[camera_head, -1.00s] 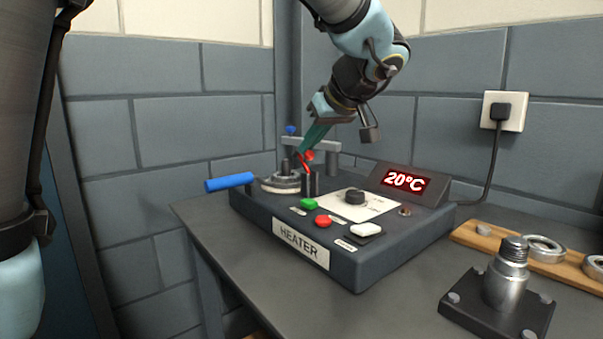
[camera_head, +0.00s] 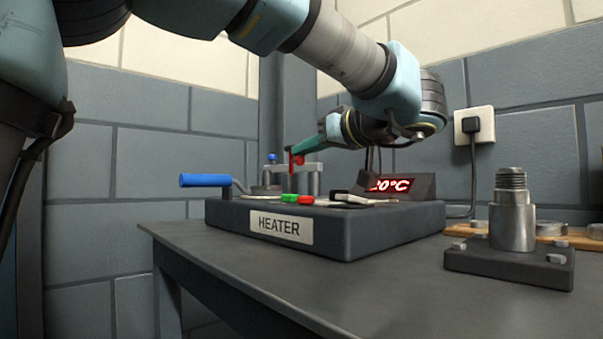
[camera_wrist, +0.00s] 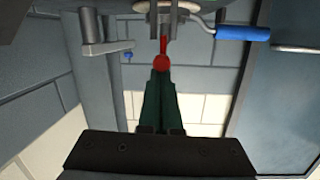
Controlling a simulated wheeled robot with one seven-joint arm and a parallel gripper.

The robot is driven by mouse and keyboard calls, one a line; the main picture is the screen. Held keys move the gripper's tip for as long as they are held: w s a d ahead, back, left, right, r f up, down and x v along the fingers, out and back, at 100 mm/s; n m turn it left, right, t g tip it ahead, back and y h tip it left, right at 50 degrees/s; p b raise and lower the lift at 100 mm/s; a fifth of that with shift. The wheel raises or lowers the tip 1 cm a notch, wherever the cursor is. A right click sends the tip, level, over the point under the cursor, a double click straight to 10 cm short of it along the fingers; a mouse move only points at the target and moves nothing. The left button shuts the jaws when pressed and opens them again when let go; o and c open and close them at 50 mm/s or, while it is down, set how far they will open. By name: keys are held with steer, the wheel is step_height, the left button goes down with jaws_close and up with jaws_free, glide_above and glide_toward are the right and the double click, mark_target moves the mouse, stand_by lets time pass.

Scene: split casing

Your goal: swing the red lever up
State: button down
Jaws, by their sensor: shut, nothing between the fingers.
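The red lever (camera_head: 291,162) with its round red knob stands on the heater (camera_head: 345,234), near the back left of its top. In the head view its red stem looks roughly upright, but its exact tilt is hard to tell. My gripper (camera_head: 298,147) reaches in from the right with its green fingers nearly level, tips close by the lever. In the wrist view the shut fingers (camera_wrist: 162,76) end right at the red knob (camera_wrist: 162,63), which sits at their tips, not between them. Whether they touch is unclear. The lever's stem (camera_wrist: 163,45) runs from the knob to dark posts.
A blue handle (camera_head: 205,180) sticks out left of the heater. Grey clamp posts (camera_head: 315,180) stand beside the lever. A metal threaded post (camera_head: 512,215) stands right. The table's front left is bare.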

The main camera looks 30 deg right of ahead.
steer(key=shift+s+d+f+b, duration=0.1)
steer(key=shift+s+f+b, duration=0.4)
steer(key=shift+b, duration=0.85)
